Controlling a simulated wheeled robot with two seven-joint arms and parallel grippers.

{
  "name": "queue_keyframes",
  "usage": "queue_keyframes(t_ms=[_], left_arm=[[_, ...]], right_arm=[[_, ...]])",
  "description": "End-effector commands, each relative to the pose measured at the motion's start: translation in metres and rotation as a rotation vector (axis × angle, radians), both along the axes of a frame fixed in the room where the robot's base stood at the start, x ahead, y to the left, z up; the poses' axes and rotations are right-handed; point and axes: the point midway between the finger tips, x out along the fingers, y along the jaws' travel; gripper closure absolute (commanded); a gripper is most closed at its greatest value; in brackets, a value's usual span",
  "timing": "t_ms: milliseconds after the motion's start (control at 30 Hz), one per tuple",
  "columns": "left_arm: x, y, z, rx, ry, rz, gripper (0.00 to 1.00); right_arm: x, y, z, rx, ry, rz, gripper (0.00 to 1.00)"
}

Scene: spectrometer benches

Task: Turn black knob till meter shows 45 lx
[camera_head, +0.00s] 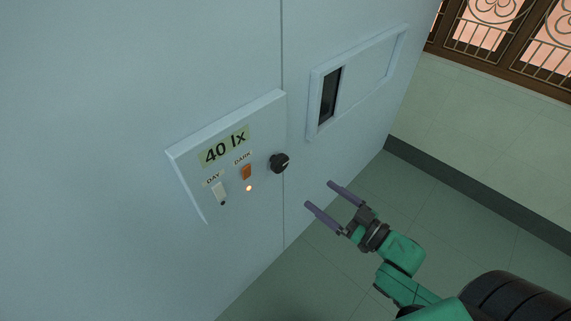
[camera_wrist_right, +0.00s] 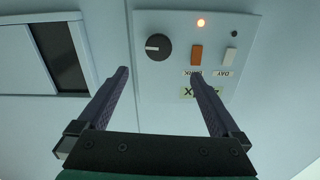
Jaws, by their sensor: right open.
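The black knob (camera_head: 279,163) sits at the right side of a pale control panel (camera_head: 184,157) on the wall. It also shows in the right wrist view (camera_wrist_right: 158,47), with a white mark pointing left there. The meter (camera_head: 224,147) on the panel reads 40 lx. In the wrist view the meter (camera_wrist_right: 203,92) is upside down and partly hidden by a finger. My right gripper (camera_head: 320,195) is open and empty, in front of the wall, below and right of the knob and apart from it. My left gripper is not in view.
Below the meter are a white DAY switch (camera_head: 219,193) and an orange DARK switch (camera_head: 246,172), with a lit orange lamp (camera_head: 249,188) below DARK. A framed window with a dark opening (camera_head: 330,97) is right of the panel. Open floor (camera_head: 440,210) lies at right.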

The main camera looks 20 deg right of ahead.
Motion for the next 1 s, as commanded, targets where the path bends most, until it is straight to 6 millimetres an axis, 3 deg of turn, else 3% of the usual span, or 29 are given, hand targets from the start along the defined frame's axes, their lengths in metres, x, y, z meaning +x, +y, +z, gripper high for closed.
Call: queue_keyframes(t_ms=[500, 667, 900, 933, 1000], left_arm=[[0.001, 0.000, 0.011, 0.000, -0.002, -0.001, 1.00], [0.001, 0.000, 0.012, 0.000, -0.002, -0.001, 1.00], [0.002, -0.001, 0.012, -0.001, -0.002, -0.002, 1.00], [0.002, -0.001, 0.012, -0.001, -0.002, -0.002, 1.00], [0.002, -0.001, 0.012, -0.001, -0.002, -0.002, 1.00]], right_arm=[[0.104, 0.058, 0.001, -0.003, -0.004, -0.003, 0.00], [0.119, 0.068, -0.001, -0.005, 0.000, -0.003, 0.00], [0.121, 0.069, -0.002, -0.005, 0.001, -0.003, 0.00], [0.121, 0.069, -0.002, -0.005, 0.001, -0.003, 0.04], [0.121, 0.069, -0.002, -0.005, 0.001, -0.003, 0.31]])
